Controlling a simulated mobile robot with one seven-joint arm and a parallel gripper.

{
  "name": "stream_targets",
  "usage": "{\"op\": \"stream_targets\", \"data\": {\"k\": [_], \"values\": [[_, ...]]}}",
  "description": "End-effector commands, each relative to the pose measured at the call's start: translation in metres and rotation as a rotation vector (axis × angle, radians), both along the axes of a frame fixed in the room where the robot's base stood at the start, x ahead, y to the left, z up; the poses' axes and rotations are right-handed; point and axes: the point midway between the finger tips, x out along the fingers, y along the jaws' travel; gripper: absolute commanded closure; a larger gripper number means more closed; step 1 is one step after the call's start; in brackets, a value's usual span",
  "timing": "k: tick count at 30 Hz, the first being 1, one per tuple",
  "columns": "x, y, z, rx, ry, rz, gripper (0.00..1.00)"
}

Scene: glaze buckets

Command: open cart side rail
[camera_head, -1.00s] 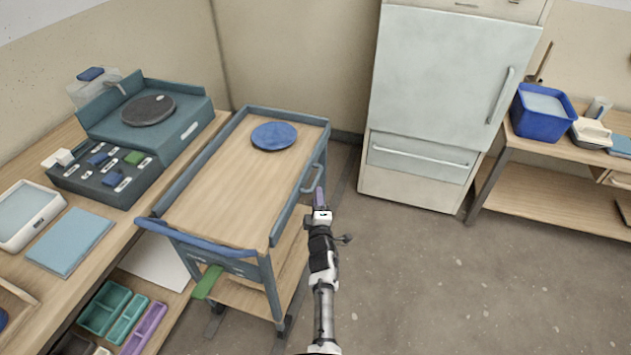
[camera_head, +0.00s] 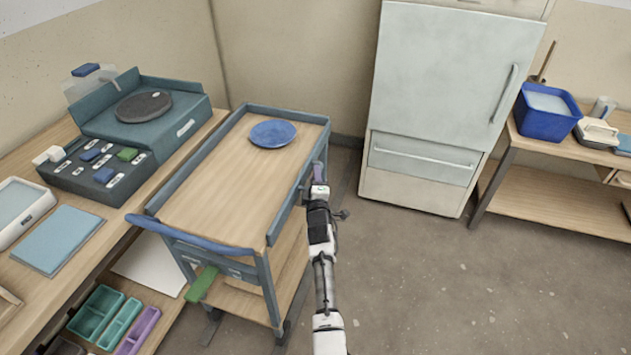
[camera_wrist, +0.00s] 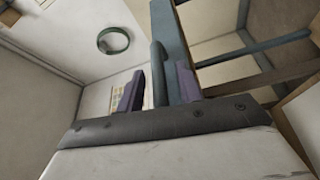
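The cart (camera_head: 215,205) has a wood top inside a grey-blue frame. Its side rail (camera_head: 296,187) runs along the right edge and stands up in place. My gripper (camera_head: 318,172) is at the rail's outer side, by its handle, which it mostly hides in the head view. In the wrist view my gripper (camera_wrist: 160,88) has two purple fingers standing apart. The blue-grey handle (camera_wrist: 158,72) shows between them, with small gaps on both sides. The rail (camera_wrist: 172,45) runs just behind it. Whether a finger touches the handle cannot be told.
A blue plate (camera_head: 273,133) lies on the cart top. A blue push bar (camera_head: 190,234) is at the cart's near end. A workbench (camera_head: 85,235) stands close on the left, a fridge (camera_head: 440,80) behind. Floor (camera_head: 450,265) to the right is clear.

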Motion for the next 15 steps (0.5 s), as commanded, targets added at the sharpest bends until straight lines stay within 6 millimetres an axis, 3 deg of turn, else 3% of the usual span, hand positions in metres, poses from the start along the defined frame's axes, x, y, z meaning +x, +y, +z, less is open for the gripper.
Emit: {"op": "stream_targets", "data": {"k": [4, 12, 15], "values": [[0.0, -0.0001, 0.0004, 0.0, 0.0, 0.0, 0.64], [-0.0002, -0.0002, 0.0004, 0.0, 0.0, 0.0, 0.98], [-0.0002, -0.0002, 0.0003, 0.0, 0.0, 0.0, 1.0]]}}
